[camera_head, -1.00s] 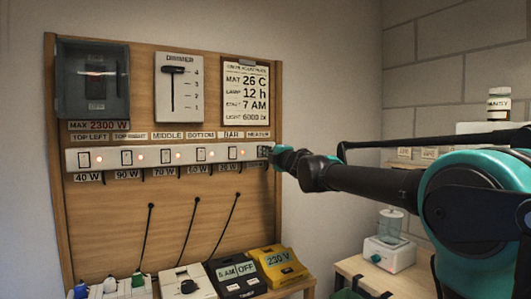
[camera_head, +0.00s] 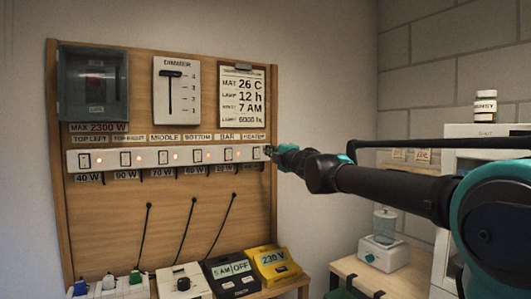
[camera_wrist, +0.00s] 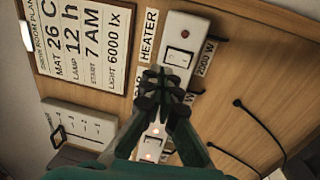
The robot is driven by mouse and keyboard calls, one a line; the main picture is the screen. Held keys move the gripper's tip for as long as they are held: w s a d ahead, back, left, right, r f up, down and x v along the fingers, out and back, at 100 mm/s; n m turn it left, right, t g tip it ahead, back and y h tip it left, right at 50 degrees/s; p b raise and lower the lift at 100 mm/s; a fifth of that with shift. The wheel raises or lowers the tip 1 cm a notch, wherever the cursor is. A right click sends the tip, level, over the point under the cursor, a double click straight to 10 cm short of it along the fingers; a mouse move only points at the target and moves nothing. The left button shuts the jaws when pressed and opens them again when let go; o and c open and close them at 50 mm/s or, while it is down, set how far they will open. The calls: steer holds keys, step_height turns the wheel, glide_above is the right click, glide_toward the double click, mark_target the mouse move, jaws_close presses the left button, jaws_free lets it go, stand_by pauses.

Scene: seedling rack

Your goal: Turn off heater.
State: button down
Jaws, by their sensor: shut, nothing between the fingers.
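The heater switch (camera_wrist: 179,58) is a pale rocker at the end of a white switch strip, between the labels HEATER (camera_wrist: 149,36) and 2000 W (camera_wrist: 206,56). In the head view the heater switch (camera_head: 256,153) is at the strip's right end, small and close to my fingertips. My gripper (camera_head: 268,151) is shut and empty, pointing at that end of the strip. In the wrist view my gripper (camera_wrist: 164,84) shows its fingertips together just below the heater switch, in front of the strip. I cannot tell whether they touch it. The rocker's tilt is unclear.
The switch strip (camera_head: 72,160) carries several other switches, with lit indicators. A dimmer panel (camera_head: 187,112), a plan sheet (camera_head: 231,110) and a breaker box (camera_head: 70,108) are above. A yellow 230 V box (camera_head: 263,277) and plugs stand below. A white cabinet (camera_head: 452,158) stands at right.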

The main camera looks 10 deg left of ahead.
steer(key=v, duration=0.6)
steer(key=shift+s+d+r, duration=0.2)
steer(key=shift+s+r, duration=0.1)
steer(key=shift+r, duration=0.45)
steer(key=w+d+f+m+t+h, duration=0.1)
steer(key=w+d+f+m+h, duration=0.1)
steer(key=d+f+m+h, duration=1)
steer(key=s+d+f+m+g, duration=0.2)
steer(key=d+f, duration=0.3)
steer(key=f, duration=0.3)
steer(key=s+d+f+m+g, duration=0.1)
steer(key=s+d+f+m, duration=0.2)
steer(key=d+f, duration=0.4)
steer(key=s+d+f+m+g, duration=0.1)
steer(key=s+f+m+g, duration=0.2)
steer(key=s+f, duration=0.55)
steer(key=s+d+f+m+g, duration=0.1)
steer(key=s+f+m+g, duration=0.3)
steer(key=f, duration=0.7)
steer(key=s+a+f+g+y, duration=0.1)
steer(key=s+a+f+g, duration=0.1)
steer(key=s+f, duration=0.8)
steer(key=s, duration=0.3)
steer(key=shift+s+f+m+g, duration=0.15)
steer(key=shift+s+m+g, duration=0.2)
steer(key=shift+m+g, duration=0.05)
steer(key=shift+a, duration=0.1)
